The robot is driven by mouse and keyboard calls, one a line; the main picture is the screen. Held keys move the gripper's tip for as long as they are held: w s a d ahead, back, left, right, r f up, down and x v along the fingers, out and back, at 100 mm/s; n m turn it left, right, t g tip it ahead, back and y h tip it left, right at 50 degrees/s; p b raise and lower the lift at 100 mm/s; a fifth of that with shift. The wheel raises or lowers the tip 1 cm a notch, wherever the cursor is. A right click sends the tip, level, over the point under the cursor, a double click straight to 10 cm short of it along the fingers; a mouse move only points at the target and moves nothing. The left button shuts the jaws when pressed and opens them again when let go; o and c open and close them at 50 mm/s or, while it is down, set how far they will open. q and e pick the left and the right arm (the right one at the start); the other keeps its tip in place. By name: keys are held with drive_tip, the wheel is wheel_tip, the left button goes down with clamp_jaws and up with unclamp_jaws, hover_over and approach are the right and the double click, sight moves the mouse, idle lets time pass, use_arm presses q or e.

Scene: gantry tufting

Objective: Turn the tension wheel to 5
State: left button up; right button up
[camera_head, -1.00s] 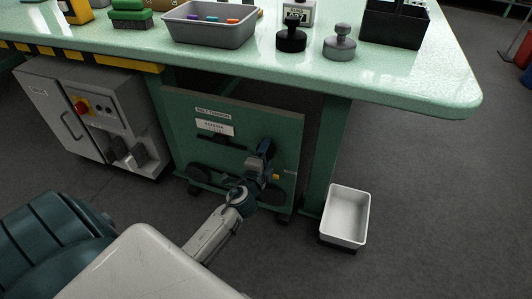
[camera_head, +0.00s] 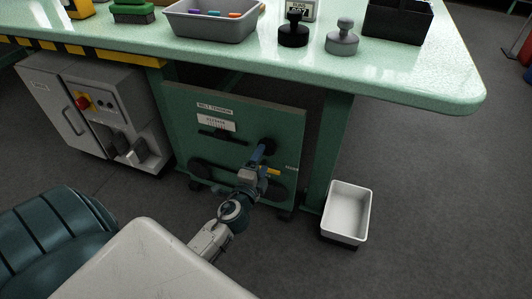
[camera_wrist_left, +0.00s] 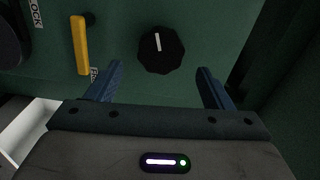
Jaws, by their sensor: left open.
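The green belt tension panel (camera_head: 180,125) stands under the table. A black faceted knob with a white pointer line, seemingly the tension wheel (camera_wrist_left: 161,50), is on it; it also shows in the head view (camera_head: 269,145). Its pointer aims almost straight up in the wrist view. No number scale is readable. My left gripper (camera_head: 259,155) is open in front of the knob. In the wrist view its blue fingers (camera_wrist_left: 160,68) stand either side of the knob, apart from it. Whether they reach its depth is unclear. My right gripper is not in view.
A yellow lever (camera_wrist_left: 80,45) sits beside the knob, close to one finger, near a LOCK label. Dark discs (camera_head: 200,171) are low on the panel. A table leg (camera_head: 325,150) and a white bin (camera_head: 347,205) stand to the right. A grey cabinet (camera_head: 60,105) is left.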

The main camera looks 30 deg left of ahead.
use_arm(q)
drive_tip(key=shift+v, duration=2.4)
